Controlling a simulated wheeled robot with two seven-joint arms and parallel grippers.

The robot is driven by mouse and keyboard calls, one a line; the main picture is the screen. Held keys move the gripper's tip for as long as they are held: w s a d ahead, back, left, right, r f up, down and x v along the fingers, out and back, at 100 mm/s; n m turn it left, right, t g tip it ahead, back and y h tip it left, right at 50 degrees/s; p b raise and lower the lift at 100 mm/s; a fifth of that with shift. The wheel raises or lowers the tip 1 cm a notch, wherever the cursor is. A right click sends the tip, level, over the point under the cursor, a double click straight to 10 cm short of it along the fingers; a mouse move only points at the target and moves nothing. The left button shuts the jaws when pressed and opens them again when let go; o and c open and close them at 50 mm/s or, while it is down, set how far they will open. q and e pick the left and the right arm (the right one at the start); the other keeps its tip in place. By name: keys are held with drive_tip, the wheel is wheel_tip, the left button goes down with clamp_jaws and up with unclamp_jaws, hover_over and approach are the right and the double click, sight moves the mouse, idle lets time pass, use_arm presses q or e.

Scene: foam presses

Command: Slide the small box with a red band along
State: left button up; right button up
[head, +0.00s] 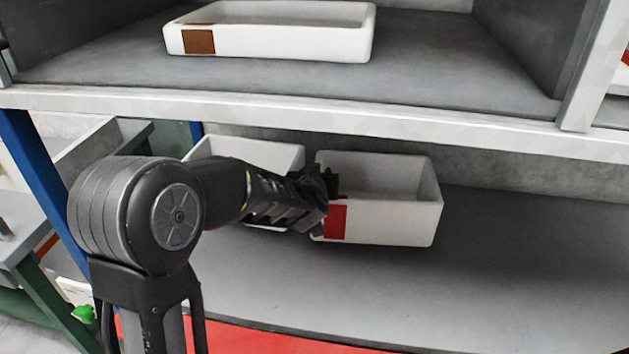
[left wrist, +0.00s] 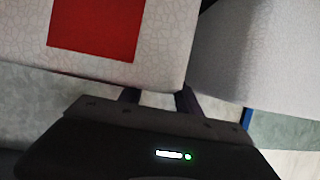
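The small white box with a red band (head: 405,221) stands upright on the lower shelf, open at the top. The red patch is at the left end of its front. My left gripper (head: 327,187) is at the box's left end, over the band's upper edge. In the left wrist view the box's white wall and red patch (left wrist: 97,24) fill the upper left. There the two dark fingers of my left gripper (left wrist: 158,98) stand apart at the box's corner. Their tips are hidden, so I cannot tell whether they grip the wall. My right gripper is not in view.
A second white box (head: 270,154) stands left of the red-banded box, partly hidden by my left arm. A box with a brown band (head: 285,43) sits on the upper shelf (head: 450,60). The lower shelf (head: 530,250) is clear to the right.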

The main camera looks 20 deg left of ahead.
use_arm(q)
drive_tip(key=shift+w+a+f, duration=0.2)
drive_tip(key=shift+w+f, duration=0.1)
drive_tip(key=shift+w, duration=0.3)
drive_tip(key=shift+c, duration=0.4)
clamp_jaws()
